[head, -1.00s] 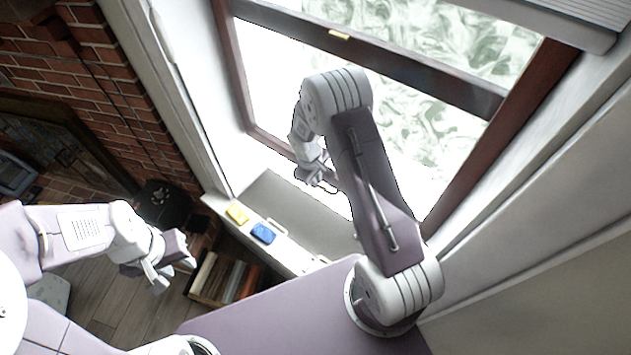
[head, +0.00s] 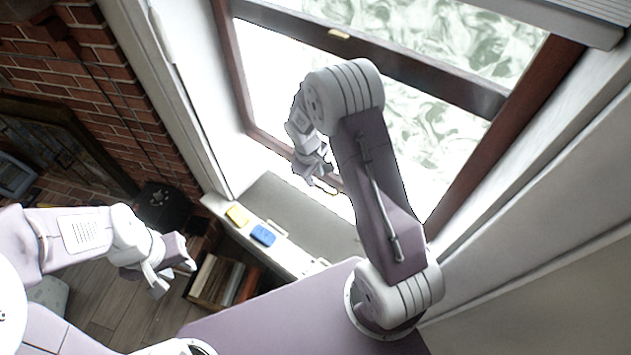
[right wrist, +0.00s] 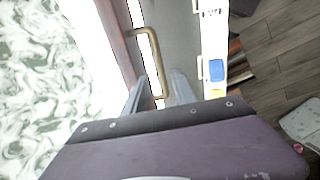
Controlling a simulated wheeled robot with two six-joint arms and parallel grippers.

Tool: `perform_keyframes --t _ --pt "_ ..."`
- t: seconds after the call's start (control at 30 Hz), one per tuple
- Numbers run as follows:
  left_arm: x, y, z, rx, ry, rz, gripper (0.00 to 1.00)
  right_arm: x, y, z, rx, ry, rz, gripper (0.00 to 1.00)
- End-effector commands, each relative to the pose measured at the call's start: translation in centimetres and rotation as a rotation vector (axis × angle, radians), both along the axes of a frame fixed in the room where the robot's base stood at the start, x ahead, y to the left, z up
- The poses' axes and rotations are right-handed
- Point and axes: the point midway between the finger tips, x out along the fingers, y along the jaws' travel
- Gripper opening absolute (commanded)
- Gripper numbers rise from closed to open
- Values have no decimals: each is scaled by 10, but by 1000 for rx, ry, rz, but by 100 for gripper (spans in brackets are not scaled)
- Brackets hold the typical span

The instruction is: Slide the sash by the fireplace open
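The sash window (head: 400,65) has a dark red-brown frame and patterned glass. A brass pull handle (right wrist: 153,58) is on its lower rail in the right wrist view, and a bit of it shows in the head view. My right gripper (head: 318,177) is at the lower rail by this handle. In the right wrist view its two fingers (right wrist: 158,92) are apart, with the handle's end seen between them; I cannot tell whether they touch it. My left gripper (head: 174,278) is open and empty, away from the window at the lower left.
A yellow item (head: 237,214) and a blue item (head: 262,235) lie on the pale sill ledge (head: 297,258). A brick fireplace wall (head: 95,100) stands at the left. A box of books (head: 222,280) is on the wooden floor below the ledge.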

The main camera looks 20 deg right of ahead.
Motion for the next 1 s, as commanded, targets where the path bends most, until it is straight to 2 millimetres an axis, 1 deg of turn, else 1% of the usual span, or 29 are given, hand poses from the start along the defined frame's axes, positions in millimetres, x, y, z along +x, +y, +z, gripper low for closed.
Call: perform_keyframes --t 0.03,0.1,0.2,0.3,0.43,0.83,0.87,0.93,0.97,1.0 --pt "0 0 -6 0 0 0 36 0 2 9 1 -6 1 32" --pt "0 0 -10 0 0 0 36 -1 5 23 0 -6 2 32" --pt "0 0 -13 0 0 0 36 -3 7 40 0 -4 2 32" --pt "0 0 -14 0 0 0 36 -5 8 50 0 -2 0 32" --pt "0 0 -14 0 0 0 36 -6 9 53 1 0 0 32" --pt "0 0 -15 0 0 0 36 -5 9 51 1 1 1 32" --pt "0 0 -19 0 0 0 36 -5 8 48 1 -2 0 32" --pt "0 0 -38 0 0 0 36 0 8 42 2 -33 -2 32" --pt "0 0 -50 0 0 0 36 1 7 40 4 -53 -4 32" --pt "0 0 -67 0 0 0 36 -6 6 35 7 -69 -11 32"
